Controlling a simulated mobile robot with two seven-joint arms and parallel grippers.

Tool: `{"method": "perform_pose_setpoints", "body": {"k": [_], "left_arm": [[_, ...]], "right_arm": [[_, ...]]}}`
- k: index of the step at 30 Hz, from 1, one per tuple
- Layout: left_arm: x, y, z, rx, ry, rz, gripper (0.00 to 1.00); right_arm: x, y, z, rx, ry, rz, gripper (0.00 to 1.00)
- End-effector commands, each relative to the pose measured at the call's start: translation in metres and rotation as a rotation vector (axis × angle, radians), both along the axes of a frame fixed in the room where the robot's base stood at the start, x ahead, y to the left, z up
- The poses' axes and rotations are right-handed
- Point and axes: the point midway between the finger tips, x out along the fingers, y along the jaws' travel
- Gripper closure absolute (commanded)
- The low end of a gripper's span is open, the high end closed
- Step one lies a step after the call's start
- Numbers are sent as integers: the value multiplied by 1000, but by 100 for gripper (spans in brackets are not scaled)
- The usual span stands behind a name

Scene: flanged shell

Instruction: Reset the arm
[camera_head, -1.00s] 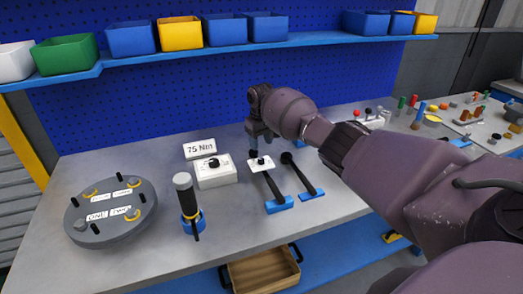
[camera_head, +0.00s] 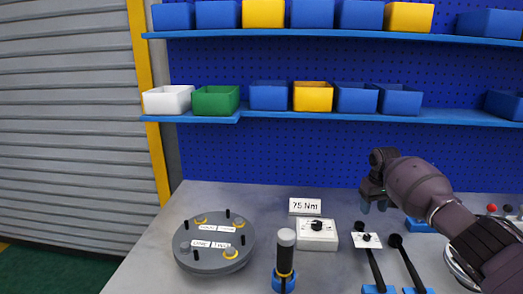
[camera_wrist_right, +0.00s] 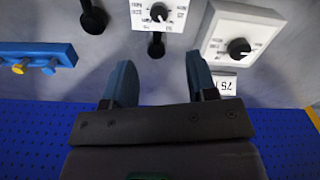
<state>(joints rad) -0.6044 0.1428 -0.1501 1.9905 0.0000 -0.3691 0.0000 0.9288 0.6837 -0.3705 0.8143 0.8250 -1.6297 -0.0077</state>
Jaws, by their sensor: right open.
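My right gripper (camera_head: 374,205) hangs above the back of the bench, behind the torque tools, with nothing between its fingers. In the right wrist view its two blue fingers (camera_wrist_right: 160,85) stand apart, and a white dial card (camera_wrist_right: 158,14) shows beyond them. My right arm (camera_head: 455,222) reaches in from the right side. My left gripper and arm are not in view.
Bins line the blue shelves (camera_head: 440,117). A grey shutter (camera_head: 70,130) is left.

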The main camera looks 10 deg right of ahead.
Motion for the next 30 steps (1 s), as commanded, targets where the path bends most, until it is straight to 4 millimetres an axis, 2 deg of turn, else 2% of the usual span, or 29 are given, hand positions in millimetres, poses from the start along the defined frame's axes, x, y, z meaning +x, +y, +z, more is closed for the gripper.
{"method": "perform_pose_setpoints", "body": {"k": [4, 8, 12, 16, 20, 23, 27, 30], "left_arm": [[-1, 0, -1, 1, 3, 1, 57], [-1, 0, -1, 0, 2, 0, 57], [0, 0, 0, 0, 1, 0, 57], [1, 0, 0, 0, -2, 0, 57], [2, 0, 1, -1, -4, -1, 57], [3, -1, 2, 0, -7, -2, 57], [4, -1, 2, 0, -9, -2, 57], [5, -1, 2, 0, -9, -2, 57]], "right_arm": [[21, -2, 6, -38, -126, 10, 48], [52, 10, 34, -101, -333, 67, 48], [80, 41, 63, -144, -554, 150, 48], [87, 74, 66, -163, -728, 230, 48], [78, 110, 53, -160, -889, 305, 48], [62, 135, 37, -145, -995, 349, 48], [27, 163, 11, -114, -1125, 389, 48], [-3, 178, -6, -91, -1196, 399, 48]]}}
